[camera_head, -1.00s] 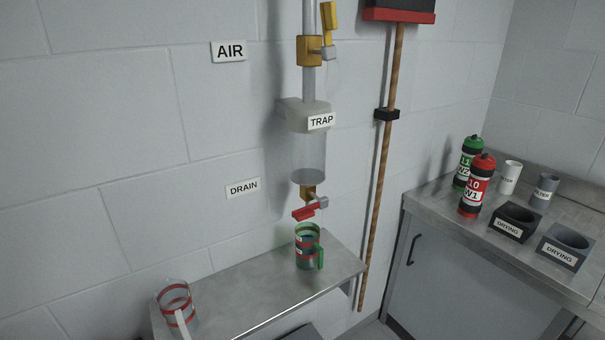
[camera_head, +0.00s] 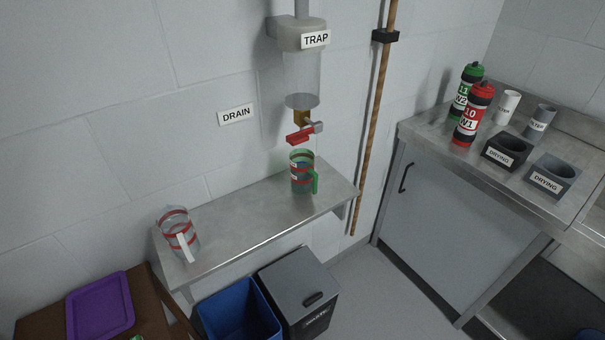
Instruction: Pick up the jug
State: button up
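Two jugs stand upright on a narrow metal shelf (camera_head: 245,222) against the wall. The other jug (camera_head: 176,236) is clear with red bands and a whitish handle facing me, near the shelf's left end. The task line does not say which jug. My gripper is not in view.
A blue bin (camera_head: 238,312) and a dark lidded bin (camera_head: 299,290) stand below the shelf. A brown table with a purple tray (camera_head: 99,306) is at lower left. A counter at right holds bottles (camera_head: 473,114), cups and drying holders (camera_head: 506,151). Grey floor lies between.

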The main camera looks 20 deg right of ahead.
aim_at(304, 178)
jog(key=z, duration=2.15)
jog(key=u, duration=2.15)
jog(key=i+l+z, duration=0.1)
jog(key=l+z, duration=0.15)
jog(key=i+l+z, duration=0.15)
jog(key=z, duration=0.15)
jog(key=i+j, duration=0.2)
jog(key=j, duration=0.15)
